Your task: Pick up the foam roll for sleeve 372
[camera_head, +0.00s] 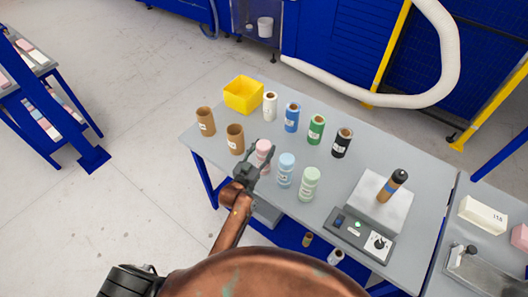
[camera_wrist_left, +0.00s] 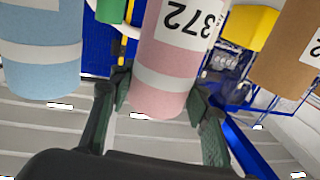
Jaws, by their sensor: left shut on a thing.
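The pink foam roll (camera_head: 263,147) stands upright on the grey table, in the front row of foam rolls. In the left wrist view the pink foam roll (camera_wrist_left: 162,85) carries a white label reading 372, upside down in the picture. My left gripper (camera_head: 257,158) is at the pink roll, its fingers on either side of it. In the left wrist view the left gripper (camera_wrist_left: 160,105) is shut on the pink roll. Blue (camera_head: 286,170) and green (camera_head: 309,183) foam rolls stand to its right. My right gripper is not in view.
Brown tubes (camera_head: 235,139) stand left of the pink roll. White, blue, green and black sleeves (camera_head: 342,142) form a row behind. A yellow bin (camera_head: 243,95) is at the back left. A scale-like device (camera_head: 362,233) with a dark-topped brown tube (camera_head: 392,186) occupies the right.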

